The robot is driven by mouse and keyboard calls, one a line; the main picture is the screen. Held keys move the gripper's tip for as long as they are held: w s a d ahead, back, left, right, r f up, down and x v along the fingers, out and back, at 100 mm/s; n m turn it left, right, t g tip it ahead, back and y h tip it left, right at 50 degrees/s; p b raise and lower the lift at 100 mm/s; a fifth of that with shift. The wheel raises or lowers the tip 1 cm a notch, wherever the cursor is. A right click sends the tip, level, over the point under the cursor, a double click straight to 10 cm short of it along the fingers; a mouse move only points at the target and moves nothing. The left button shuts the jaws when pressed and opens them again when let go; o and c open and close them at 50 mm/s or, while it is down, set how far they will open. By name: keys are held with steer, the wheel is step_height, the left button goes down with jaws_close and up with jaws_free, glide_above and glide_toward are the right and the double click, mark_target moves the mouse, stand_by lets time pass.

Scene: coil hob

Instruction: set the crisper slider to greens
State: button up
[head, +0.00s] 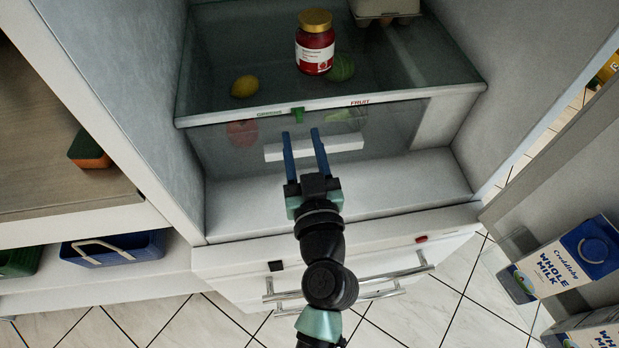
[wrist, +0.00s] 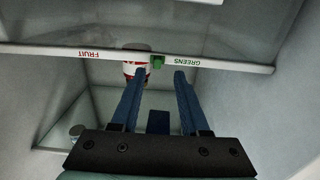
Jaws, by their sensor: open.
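The crisper slider is a small green tab (head: 298,114) on the white front rail of the shelf (head: 228,117). It sits between the GREENS label (head: 270,114) and the FRUIT label (head: 360,102), nearer GREENS. In the wrist view the green tab (wrist: 157,61) shows with GREENS (wrist: 203,62) on its right and FRUIT (wrist: 88,55) on its left. My gripper (head: 301,132) is open, its two blue fingers pointing at the rail. In the wrist view the tab lines up with the gap between the fingertips (wrist: 159,73), just past them; I see no contact.
Below the rail is the clear crisper drawer with a white handle (head: 345,143), close to my fingers. The fridge door with milk cartons (head: 575,255) is open at right.

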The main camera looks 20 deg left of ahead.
steer(key=b+v, duration=0.2)
steer(key=v, duration=0.7)
steer(key=w+d+r+t+h, duration=0.1)
steer(key=w+d+r+t, duration=0.15)
steer(key=r, duration=0.55)
steer(key=w+d+r+t+h, duration=0.1)
steer(key=w+r, duration=0.2)
steer(key=r, duration=0.4)
steer(key=w+d+r+t+h, duration=0.1)
steer(key=w+r+t, duration=0.1)
steer(key=r, duration=0.6)
steer(key=s+d+r+m+t+h, duration=0.3)
steer(key=r, duration=0.8)
steer(key=s+d+r+m+t+h, duration=0.3)
steer(key=d+r+t+h, duration=0.1)
steer(key=r, duration=0.6)
step_height(320, 180, up, 19)
steer(key=p, duration=1.8)
steer(key=shift+s+r+m, duration=0.15)
steer(key=shift+s+m, duration=0.25)
steer(key=shift+s, duration=0.05)
